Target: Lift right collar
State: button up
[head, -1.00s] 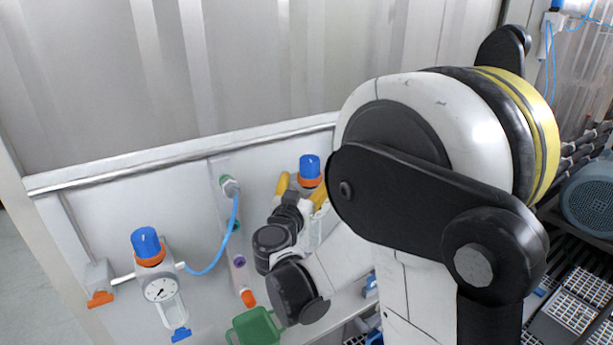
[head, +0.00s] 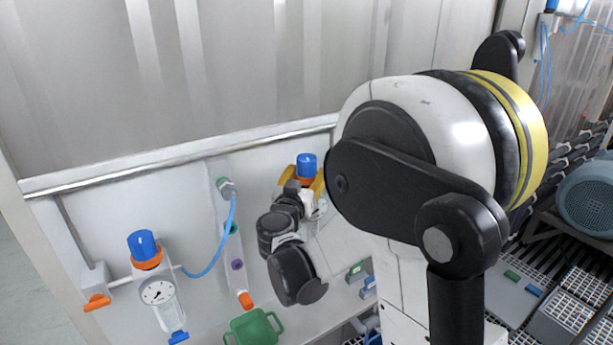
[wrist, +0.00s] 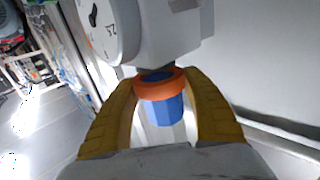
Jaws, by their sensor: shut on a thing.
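The right regulator has a blue knob (head: 306,163) with an orange collar (wrist: 160,84) around its base. My gripper (wrist: 165,92) has its yellow fingers on either side of this collar and is shut on it. In the head view the gripper (head: 304,182) is at the right regulator, and my wrist hides part of its body. The wrist view shows the blue knob (wrist: 163,110) between the fingers and a white gauge (wrist: 100,28) beyond the collar. The left regulator's blue knob (head: 142,244) and orange collar (head: 147,262) stand free of the gripper.
A blue hose (head: 213,262) runs between the left regulator and a fitting on the middle strip. A green tray (head: 252,328) is below my wrist. A metal rail (head: 150,165) runs along the panel's top. Grated floor and a blue motor (head: 588,198) are at the right.

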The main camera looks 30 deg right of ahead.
jog(key=shift+r, duration=0.25)
jog(key=o, duration=1.4)
jog(key=v, duration=1.2)
